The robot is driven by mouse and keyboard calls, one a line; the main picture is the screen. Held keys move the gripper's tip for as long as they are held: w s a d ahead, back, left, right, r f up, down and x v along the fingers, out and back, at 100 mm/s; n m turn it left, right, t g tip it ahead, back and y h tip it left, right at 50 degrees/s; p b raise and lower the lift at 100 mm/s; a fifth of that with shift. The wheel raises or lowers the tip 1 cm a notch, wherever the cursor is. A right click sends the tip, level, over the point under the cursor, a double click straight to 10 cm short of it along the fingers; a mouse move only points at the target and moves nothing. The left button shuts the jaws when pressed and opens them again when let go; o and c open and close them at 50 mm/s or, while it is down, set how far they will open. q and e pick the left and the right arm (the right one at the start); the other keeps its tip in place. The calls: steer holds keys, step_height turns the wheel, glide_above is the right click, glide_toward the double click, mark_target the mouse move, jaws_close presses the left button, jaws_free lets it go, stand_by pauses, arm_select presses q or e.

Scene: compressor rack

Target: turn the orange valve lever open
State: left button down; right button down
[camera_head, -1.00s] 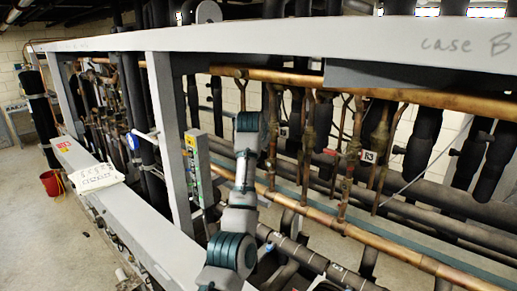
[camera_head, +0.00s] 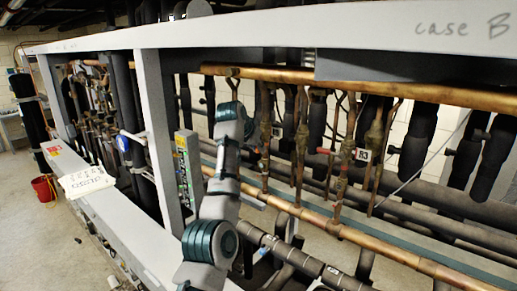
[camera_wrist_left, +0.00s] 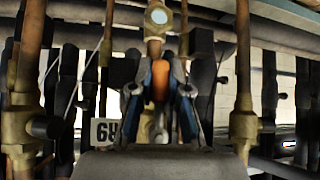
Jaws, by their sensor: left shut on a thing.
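In the left wrist view the orange valve lever (camera_wrist_left: 160,82) stands upright between the two fingers of my left gripper (camera_wrist_left: 162,98). The dark fingers with blue edges close on it from both sides. Behind and above it is a brass valve body (camera_wrist_left: 155,46) with a round pale end (camera_wrist_left: 159,16) on a copper pipe. In the head view my left arm reaches into the rack among the copper pipes, and its wrist hides most of the gripper and the lever. My right gripper is in neither current view.
Copper pipes with brass fittings (camera_wrist_left: 243,125) stand close on both sides. A white numbered tag (camera_wrist_left: 104,132) hangs at left. In the head view a grey frame beam (camera_head: 330,30) crosses above, and a control strip (camera_head: 188,165) stands left of my arm.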

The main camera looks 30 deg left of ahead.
arm_select(q)
steer(key=shift+f, duration=0.35)
steer(key=c, duration=1.1)
jaws_free()
steer(key=shift+w+r, duration=0.1)
steer(key=shift+w, duration=0.05)
steer(key=shift+a, duration=0.1)
steer(key=v, duration=1.1)
steer(key=shift+s+r, duration=0.2)
steer(key=shift+r, duration=0.15)
steer(key=shift+a, duration=0.1)
